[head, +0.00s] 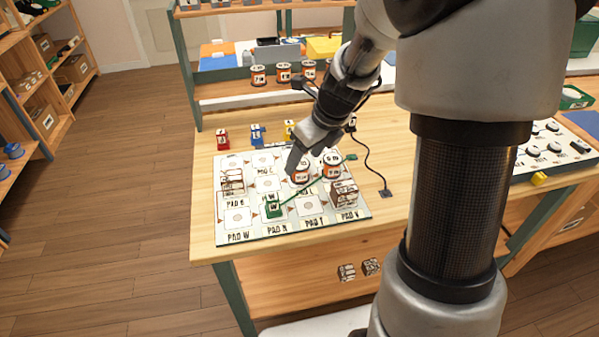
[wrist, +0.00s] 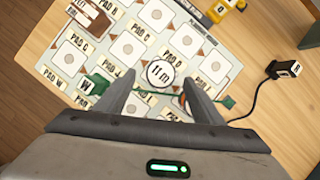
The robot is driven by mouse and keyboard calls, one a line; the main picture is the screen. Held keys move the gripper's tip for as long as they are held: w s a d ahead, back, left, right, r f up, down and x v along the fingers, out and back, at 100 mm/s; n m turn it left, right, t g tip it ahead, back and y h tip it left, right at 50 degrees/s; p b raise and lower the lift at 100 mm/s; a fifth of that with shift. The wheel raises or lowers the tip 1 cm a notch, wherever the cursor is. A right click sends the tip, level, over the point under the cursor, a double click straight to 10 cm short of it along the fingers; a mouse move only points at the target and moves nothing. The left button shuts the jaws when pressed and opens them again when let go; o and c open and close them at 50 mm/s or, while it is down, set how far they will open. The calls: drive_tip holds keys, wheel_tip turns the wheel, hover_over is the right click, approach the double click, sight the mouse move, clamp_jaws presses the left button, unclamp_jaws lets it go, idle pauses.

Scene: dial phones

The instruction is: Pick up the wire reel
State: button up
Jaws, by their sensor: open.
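Two orange-and-white wire reels stand upright on the pad board (head: 237,222): a left reel (head: 301,173) and a right reel (head: 331,168). My gripper (head: 305,157) is open, pointing down over the left part of this pair. In the wrist view, a round reel top marked "11 m" (wrist: 159,73) shows just beyond and between the open fingertips (wrist: 160,88). The fingers do not appear to touch it. An orange edge beside the right finger suggests the other reel, mostly hidden. I cannot tell the exact height of my fingers above the reels.
A green W block (head: 273,209) has a green wire running past the reels to a small green end (head: 351,157). Brown boxes stand on the board at left (head: 232,182) and right (head: 344,195). A black cable (head: 372,165) lies to the right. More reels (head: 258,75) line the back shelf.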

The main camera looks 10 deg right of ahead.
sight(301, 164)
drive_tip(key=b+x, duration=0.1)
drive_tip(key=x, duration=0.3)
drive_tip(key=shift+w+f+b, duration=0.15)
drive_tip(key=shift+f+b, duration=0.2)
drive_tip(key=shift+r, duration=0.1)
drive_tip(key=c, duration=1.2)
